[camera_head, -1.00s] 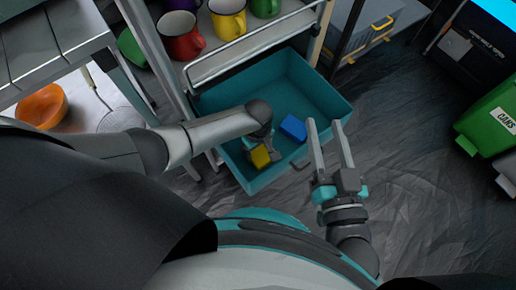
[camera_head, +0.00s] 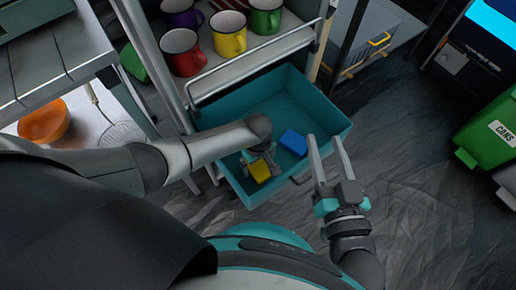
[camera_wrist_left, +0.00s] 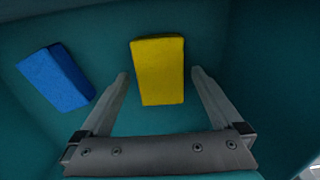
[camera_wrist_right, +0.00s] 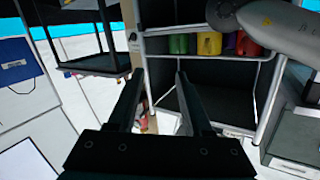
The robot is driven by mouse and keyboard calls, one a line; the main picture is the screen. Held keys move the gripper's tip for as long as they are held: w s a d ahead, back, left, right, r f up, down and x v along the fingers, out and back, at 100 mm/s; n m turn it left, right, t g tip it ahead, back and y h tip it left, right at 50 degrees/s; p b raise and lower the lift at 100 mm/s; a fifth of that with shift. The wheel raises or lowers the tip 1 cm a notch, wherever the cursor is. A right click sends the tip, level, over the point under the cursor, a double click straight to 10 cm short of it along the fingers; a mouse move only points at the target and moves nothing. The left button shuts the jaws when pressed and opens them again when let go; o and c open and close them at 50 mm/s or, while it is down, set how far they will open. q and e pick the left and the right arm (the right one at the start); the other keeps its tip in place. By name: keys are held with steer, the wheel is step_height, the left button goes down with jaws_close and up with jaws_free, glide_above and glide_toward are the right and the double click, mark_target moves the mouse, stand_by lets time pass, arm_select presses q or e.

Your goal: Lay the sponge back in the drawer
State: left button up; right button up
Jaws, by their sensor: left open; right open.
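The teal drawer (camera_head: 262,108) is pulled out below the mug shelf, open at the top. A yellow block (camera_head: 260,171), sponge-like, lies at its near end. A blue block (camera_head: 293,143) lies beside it; I cannot tell which one is the sponge by texture. My left gripper (camera_head: 258,163) points down into the drawer, open. In the left wrist view the yellow block (camera_wrist_left: 158,72) lies between the two spread fingertips, with gaps at both sides; the blue block (camera_wrist_left: 54,78) is left of the fingers. My right gripper (camera_head: 325,140) is open and empty at the drawer's right side.
Several mugs, including a red mug (camera_head: 182,52) and a yellow mug (camera_head: 228,35), stand on the shelf above the drawer. An orange bowl (camera_head: 43,122) is at the left. A green cans bin (camera_head: 490,130) stands at the right. The floor between drawer and bin is clear.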

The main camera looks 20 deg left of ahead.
mark_target(258, 167)
arm_select(q)
steer(key=shift+r+p, duration=0.3)
steer(key=shift+r, duration=0.3)
steer(key=shift+r+p, duration=0.45)
steer(key=shift+r, duration=0.15)
steer(key=shift+r+p, duration=0.6)
steer(key=shift+r, duration=0.3)
steer(key=shift+r+p, duration=0.7)
steer(key=shift+r, duration=0.45)
steer(key=shift+r+p, duration=1.55)
steer(key=shift+r, duration=0.95)
arm_select(e)
steer(key=s+d+f+g+h, duration=0.2)
steer(key=d+g, duration=0.3)
steer(key=s+d+f+g+h, duration=0.2)
steer(key=s+d+g+h, duration=0.1)
steer(key=d+g, duration=0.2)
steer(key=shift+d+f+g+h, duration=0.3)
steer(key=shift+d+f+g, duration=0.1)
steer(key=shift+g, duration=0.1)
